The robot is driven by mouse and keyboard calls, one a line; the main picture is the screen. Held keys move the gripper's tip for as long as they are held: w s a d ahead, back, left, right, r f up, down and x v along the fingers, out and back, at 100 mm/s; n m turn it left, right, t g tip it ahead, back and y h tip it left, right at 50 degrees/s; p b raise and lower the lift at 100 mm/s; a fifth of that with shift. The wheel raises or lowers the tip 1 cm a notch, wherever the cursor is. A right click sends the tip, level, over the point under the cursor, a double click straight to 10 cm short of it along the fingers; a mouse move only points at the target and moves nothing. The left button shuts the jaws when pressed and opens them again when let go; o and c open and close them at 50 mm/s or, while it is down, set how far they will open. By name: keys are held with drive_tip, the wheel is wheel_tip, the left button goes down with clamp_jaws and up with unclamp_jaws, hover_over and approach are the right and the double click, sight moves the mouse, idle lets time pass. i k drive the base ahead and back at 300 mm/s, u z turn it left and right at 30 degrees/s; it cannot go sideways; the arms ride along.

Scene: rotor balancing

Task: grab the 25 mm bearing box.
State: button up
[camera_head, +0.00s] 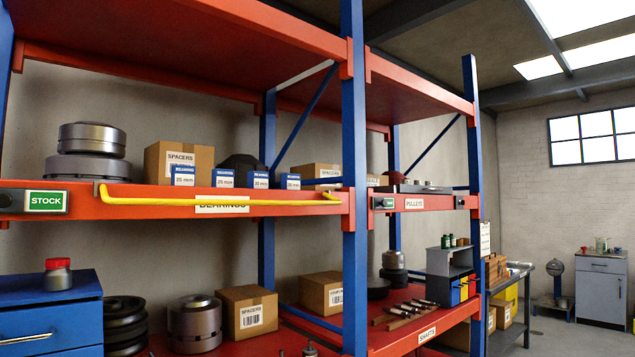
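Several small blue-and-white bearing boxes stand in a row near the front edge of the upper red shelf. The leftmost box (183,177) and the second box (223,178) both seem to read 25 mm. The third box (259,180) seems to read 30 mm. The rightmost box (288,182) is too small to read surely. The print is fine, so I cannot firmly tell which box is the 25 mm one. My gripper is not in view.
A yellow bar (220,201) runs along the shelf front below the boxes, over the BEARINGS label. A SPACERS carton (160,164) stands behind the leftmost box. Metal rotor parts (87,168) sit to the left. A blue upright (354,180) stands to the right.

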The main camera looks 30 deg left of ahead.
sight(221, 177)
drive_tip(key=z, duration=0.75)
drive_tip(key=i, duration=2.2)
drive_tip(key=u, duration=3.7)
